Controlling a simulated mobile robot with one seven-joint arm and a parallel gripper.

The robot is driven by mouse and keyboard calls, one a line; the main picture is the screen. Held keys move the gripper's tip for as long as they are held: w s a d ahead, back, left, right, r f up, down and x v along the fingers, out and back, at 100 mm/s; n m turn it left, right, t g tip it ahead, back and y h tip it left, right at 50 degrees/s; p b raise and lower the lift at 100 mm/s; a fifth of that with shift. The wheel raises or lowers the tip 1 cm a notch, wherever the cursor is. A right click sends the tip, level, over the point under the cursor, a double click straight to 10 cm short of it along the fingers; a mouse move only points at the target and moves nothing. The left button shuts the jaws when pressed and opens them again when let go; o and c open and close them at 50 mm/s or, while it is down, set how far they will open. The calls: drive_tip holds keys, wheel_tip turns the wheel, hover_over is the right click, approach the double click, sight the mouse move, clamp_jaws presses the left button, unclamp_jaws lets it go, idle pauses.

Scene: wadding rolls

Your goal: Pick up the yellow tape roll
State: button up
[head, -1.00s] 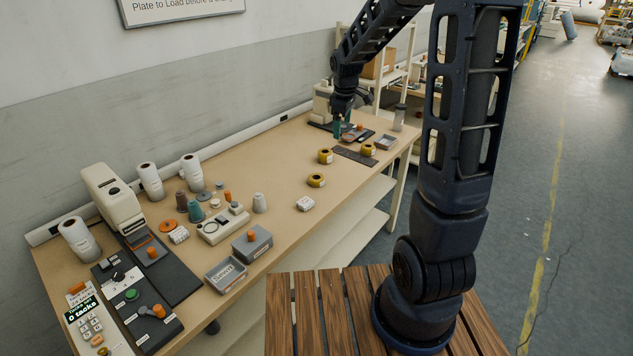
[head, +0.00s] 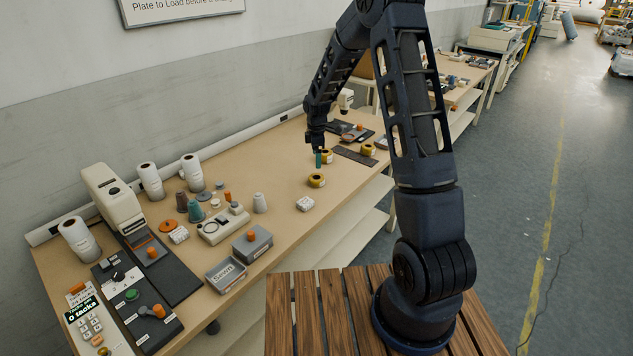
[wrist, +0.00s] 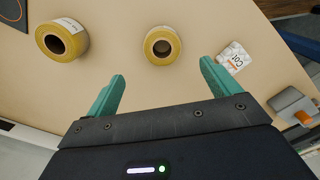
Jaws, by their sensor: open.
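In the wrist view a yellow roll with a dark core (wrist: 162,45) lies just beyond and between the open fingertips (wrist: 162,70). Another roll with a white label (wrist: 62,40) lies to the left. Nothing is between the fingers.
A small white labelled pack (head: 305,203) lies in front of the rolls; in the wrist view it is close by the right fingertip (wrist: 235,57). A dark strip (head: 354,155) lies right of the rolls.

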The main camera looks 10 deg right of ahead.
sight(316, 177)
wheel_tip(316, 177, down, 10)
drive_tip(key=shift+s+r, duration=0.15)
drive_tip(key=shift+r, duration=0.1)
idle(0.3)
drive_tip(key=shift+c, duration=0.2)
drive_tip(key=c, duration=1)
